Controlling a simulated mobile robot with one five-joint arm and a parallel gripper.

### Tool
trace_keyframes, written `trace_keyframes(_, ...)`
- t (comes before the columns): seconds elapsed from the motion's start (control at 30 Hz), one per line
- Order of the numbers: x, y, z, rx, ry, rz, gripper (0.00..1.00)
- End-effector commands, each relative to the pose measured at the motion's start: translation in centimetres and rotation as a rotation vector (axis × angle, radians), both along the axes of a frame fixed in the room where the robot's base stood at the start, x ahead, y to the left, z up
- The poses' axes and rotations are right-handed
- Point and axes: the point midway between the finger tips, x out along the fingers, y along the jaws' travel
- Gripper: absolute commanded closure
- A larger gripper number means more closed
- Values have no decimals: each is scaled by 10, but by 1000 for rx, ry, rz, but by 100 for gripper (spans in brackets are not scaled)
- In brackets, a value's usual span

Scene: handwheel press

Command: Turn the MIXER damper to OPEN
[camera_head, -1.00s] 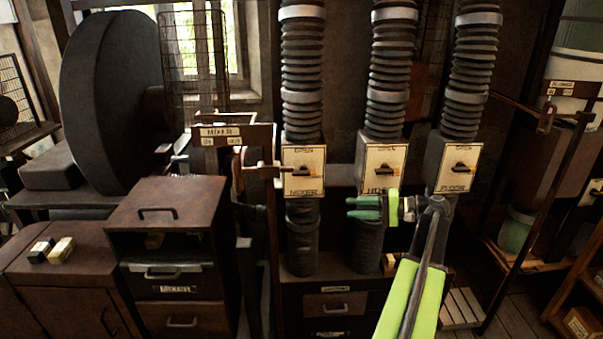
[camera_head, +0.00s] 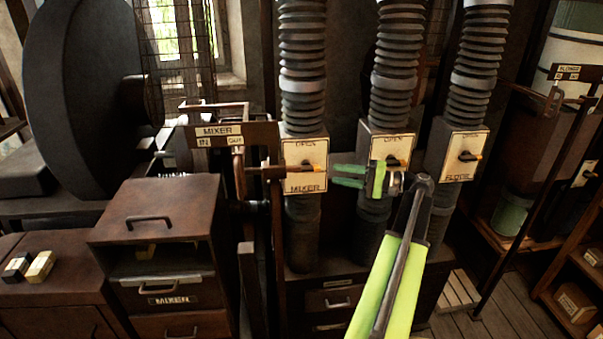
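The MIXER damper plate (camera_head: 305,181) is pale, on a duct box at centre, with OPEN lettered at its top and MIXER at its bottom. Its small dark lever (camera_head: 311,167) lies about level, its orange end to the right. My gripper (camera_head: 335,174) has green fingers pointing left, just right of this plate. The fingers look parted with nothing between them. In the picture a small gap separates the fingertips from the lever; depth is hard to tell. My gripper covers the lower part of the middle damper plate (camera_head: 390,147).
The right damper plate (camera_head: 464,168) has a similar lever. A rusty bracket with a MIXER IN/OUT sign (camera_head: 219,136) and rods stands close left of the damper. A drawer cabinet (camera_head: 161,213) is at lower left. Ribbed ducts (camera_head: 303,60) rise above the dampers.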

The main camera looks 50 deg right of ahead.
Motion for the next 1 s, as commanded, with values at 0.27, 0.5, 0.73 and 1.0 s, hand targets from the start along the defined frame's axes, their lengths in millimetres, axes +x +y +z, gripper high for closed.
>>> trace_keyframes(0.27, 57, 29, 0, 0, 0, -7, 67)
trace_keyframes(0.5, 91, 45, 0, 0, 0, -11, 67)
trace_keyframes(0.73, 99, 48, 0, 0, 0, -12, 67)
trace_keyframes(1.0, 98, 48, 0, 0, 0, -12, 83)
